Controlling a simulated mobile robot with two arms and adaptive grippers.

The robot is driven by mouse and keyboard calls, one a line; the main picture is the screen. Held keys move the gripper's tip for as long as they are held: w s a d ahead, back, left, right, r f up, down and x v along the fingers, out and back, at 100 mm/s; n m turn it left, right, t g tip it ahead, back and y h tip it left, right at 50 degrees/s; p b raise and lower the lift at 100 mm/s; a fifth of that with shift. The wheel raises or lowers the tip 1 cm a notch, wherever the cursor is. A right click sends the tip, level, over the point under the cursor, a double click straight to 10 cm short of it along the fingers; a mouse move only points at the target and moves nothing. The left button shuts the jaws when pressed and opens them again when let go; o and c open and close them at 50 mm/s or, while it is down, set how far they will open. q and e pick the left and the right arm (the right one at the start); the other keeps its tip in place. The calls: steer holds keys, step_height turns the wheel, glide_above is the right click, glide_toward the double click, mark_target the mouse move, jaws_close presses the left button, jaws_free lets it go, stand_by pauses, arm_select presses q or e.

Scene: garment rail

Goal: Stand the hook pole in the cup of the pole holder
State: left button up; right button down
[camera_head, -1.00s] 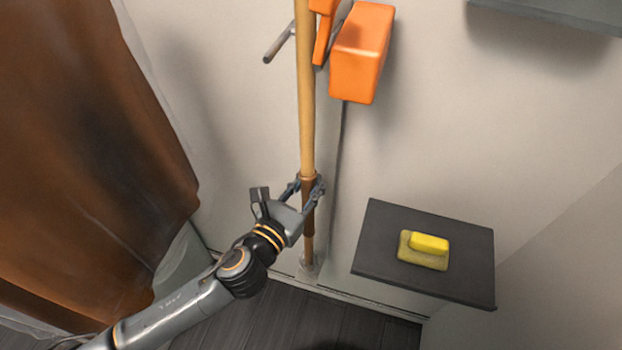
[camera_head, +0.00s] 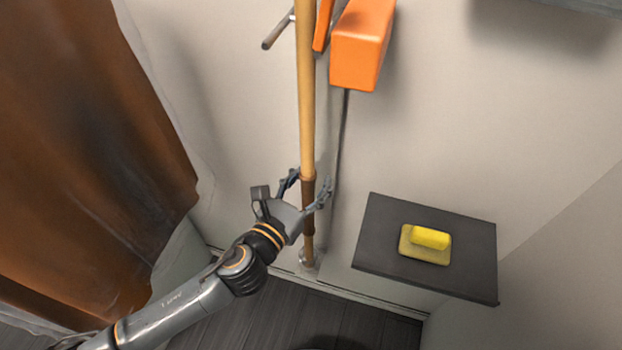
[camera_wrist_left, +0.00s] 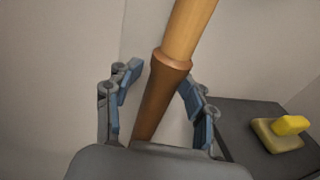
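The hook pole (camera_head: 306,105) is a long wooden pole with a darker brown grip, standing upright near the wall. Its lower end is at the small pale cup of the pole holder (camera_head: 308,259), low by the floor edge; I cannot see inside the cup. Its top is out of view. My left gripper (camera_head: 306,190) is open, its fingers spread on either side of the brown grip. My right gripper is not in view.
An orange box (camera_head: 361,45) is on the wall beside the pole, with a grey peg (camera_head: 277,31) to the left. A dark shelf (camera_head: 385,255) at the right holds a yellow sponge-like block (camera_head: 428,240). A brown garment (camera_head: 90,150) hangs at the left.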

arm_select(q)
steer(key=shift+f, duration=0.1)
steer(key=shift+s+a, duration=0.15)
steer(key=shift+s, duration=0.05)
steer(key=v, duration=1.1)
steer(key=shift+s, duration=0.3)
steer(key=shift+a, duration=0.15)
